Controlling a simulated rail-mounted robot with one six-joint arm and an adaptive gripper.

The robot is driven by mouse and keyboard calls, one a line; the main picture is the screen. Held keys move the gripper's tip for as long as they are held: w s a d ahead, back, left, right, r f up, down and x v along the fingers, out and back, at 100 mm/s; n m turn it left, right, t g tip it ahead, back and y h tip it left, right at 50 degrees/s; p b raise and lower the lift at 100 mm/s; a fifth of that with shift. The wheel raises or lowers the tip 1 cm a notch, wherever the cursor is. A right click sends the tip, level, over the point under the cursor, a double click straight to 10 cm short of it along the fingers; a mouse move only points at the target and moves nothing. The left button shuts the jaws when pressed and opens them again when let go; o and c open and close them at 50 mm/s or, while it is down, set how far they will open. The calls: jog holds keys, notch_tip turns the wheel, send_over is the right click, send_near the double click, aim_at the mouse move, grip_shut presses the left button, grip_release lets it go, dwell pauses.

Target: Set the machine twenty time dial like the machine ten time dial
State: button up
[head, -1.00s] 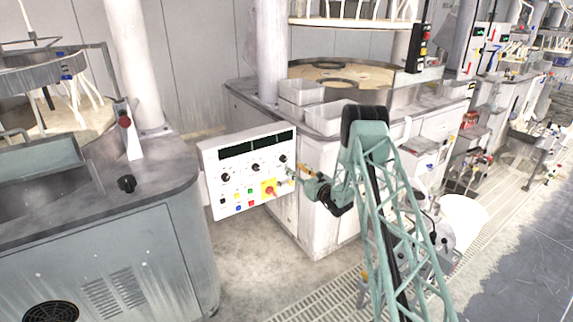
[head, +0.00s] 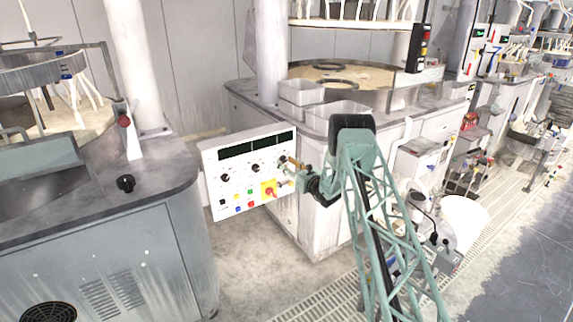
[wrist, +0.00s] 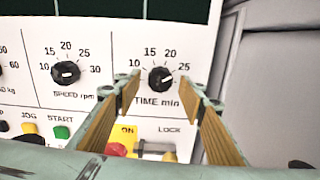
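A white control panel (head: 212,165) with dark displays faces my gripper. Its TIME min dial (wrist: 160,79) is a black knob with scale marks 10 to 25; its light mark seems to point right, towards 25. My gripper (wrist: 164,86) is open, one wood-coloured finger on each side of this knob in the wrist view. I cannot tell whether the fingers touch it. In the head view my gripper (head: 287,165) is at the panel's right side, partly covering that dial. No machine number is readable on the panel, and I cannot identify the other machine's time dial.
Left of the time dial is the SPEED rpm dial (wrist: 66,73). Below are a red knob on yellow (wrist: 118,149), a LOCK switch (wrist: 155,147) and a green START button (wrist: 62,132). A grey machine (head: 110,245) stands at left; floor (head: 265,270) below the panel is clear.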

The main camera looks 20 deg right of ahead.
jog(key=c, duration=0.8)
jog(key=shift+c, duration=0.2)
jog(key=shift+m, duration=0.5)
jog(key=shift+m+b, duration=0.65)
jog(key=shift+m, duration=0.55)
jog(key=shift+a+m+b, duration=0.1)
jog(key=shift+m+b, duration=0.2)
jog(key=shift+m, duration=1.9)
